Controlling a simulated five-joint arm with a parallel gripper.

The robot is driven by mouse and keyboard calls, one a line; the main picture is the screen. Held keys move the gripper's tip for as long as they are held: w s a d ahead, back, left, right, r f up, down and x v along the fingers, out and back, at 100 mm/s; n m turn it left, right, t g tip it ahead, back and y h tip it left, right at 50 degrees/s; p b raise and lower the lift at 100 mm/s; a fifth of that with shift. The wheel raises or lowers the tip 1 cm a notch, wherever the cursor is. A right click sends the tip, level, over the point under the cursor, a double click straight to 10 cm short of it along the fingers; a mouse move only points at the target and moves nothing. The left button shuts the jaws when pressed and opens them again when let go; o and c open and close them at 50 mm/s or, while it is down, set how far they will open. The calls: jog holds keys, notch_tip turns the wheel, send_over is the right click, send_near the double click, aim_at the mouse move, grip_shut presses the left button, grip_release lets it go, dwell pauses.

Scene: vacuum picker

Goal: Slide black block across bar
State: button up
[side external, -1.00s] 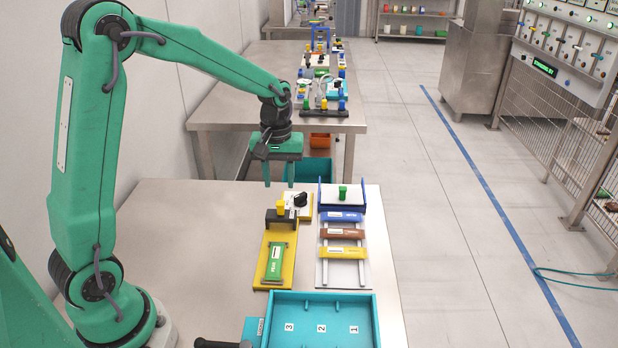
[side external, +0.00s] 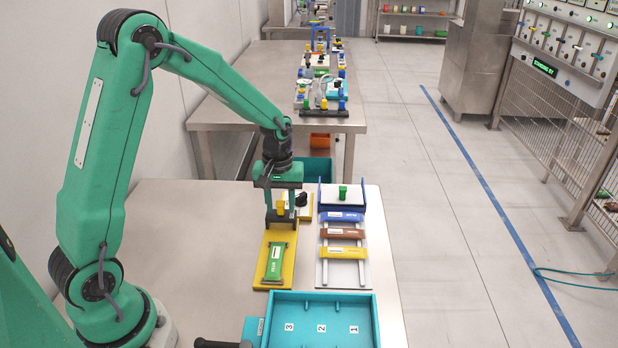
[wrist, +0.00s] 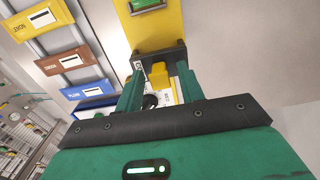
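The black block (side external: 280,218) sits across the bar-like yellow plate (side external: 262,262), at its back end. In the wrist view the black block (wrist: 160,54) lies crosswise just beyond my fingertips. My gripper (side external: 280,212) is lowered over this spot with its fingers apart. In the wrist view, my gripper (wrist: 160,82) has a finger on each side of a yellow knob (wrist: 158,74), close to the block's two ends. I cannot tell whether the fingers touch the block.
A green labelled piece (side external: 277,263) lies farther forward on the yellow plate. To the right, a rack (side external: 330,275) carries blue, brown and yellow bars and a green knob (side external: 343,192). A black knob (side external: 302,198) stands close right of my gripper. A teal tray (side external: 320,298) is in front.

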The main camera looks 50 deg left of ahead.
jog(key=shift+c, duration=0.2)
grip_shut()
jog(key=s+d, duration=0.9)
jog(key=shift+d, duration=0.15)
jog(key=shift+s, duration=0.1)
jog(key=shift+o, duration=0.2)
grip_release()
